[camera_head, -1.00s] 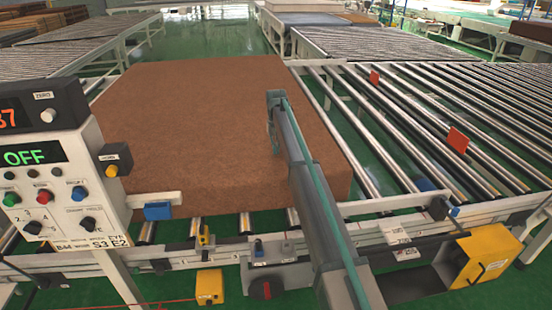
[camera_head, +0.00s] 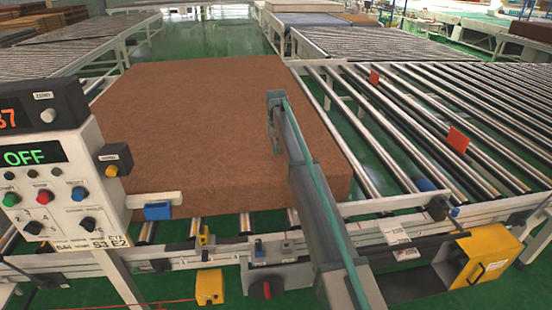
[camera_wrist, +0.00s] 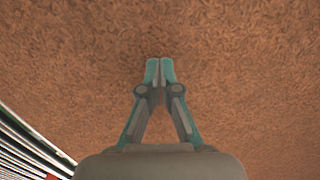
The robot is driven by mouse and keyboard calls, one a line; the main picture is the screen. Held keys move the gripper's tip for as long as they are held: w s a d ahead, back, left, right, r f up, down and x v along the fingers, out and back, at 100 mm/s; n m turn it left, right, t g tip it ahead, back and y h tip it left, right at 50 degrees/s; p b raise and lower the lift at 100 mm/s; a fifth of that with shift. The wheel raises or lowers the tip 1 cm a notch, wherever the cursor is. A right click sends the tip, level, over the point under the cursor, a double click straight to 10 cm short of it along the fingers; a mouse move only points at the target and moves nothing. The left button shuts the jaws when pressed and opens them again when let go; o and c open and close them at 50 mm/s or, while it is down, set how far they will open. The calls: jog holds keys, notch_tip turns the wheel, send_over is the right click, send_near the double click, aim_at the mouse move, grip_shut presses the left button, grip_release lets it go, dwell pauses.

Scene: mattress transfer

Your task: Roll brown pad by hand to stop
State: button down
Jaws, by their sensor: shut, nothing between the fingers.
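The brown pad (camera_head: 190,120) is a large thick block lying flat on the conveyor rollers, left of the middle in the head view. Its brown fibrous top (camera_wrist: 240,60) fills most of the wrist view. My gripper (camera_head: 274,150) is over the right part of the pad's top, pointing down. In the wrist view my gripper (camera_wrist: 160,62) has its teal fingertips together with nothing between them. The tips are at or close above the pad; I cannot tell if they touch. My arm hides part of the pad's right front edge.
A control panel (camera_head: 50,175) with an OFF display stands at the left. Bare rollers (camera_head: 440,110) extend right of the pad, with red tags (camera_head: 458,140) among them. A blue block (camera_head: 158,211) is on the front rail. A yellow box (camera_head: 485,257) sits at the front right.

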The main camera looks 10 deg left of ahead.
jog(key=shift+f, duration=0.15)
jog(key=shift+f, duration=0.4)
jog(key=shift+f+b, duration=0.3)
jog(key=shift+f, duration=0.35)
jog(key=shift+d, duration=0.2)
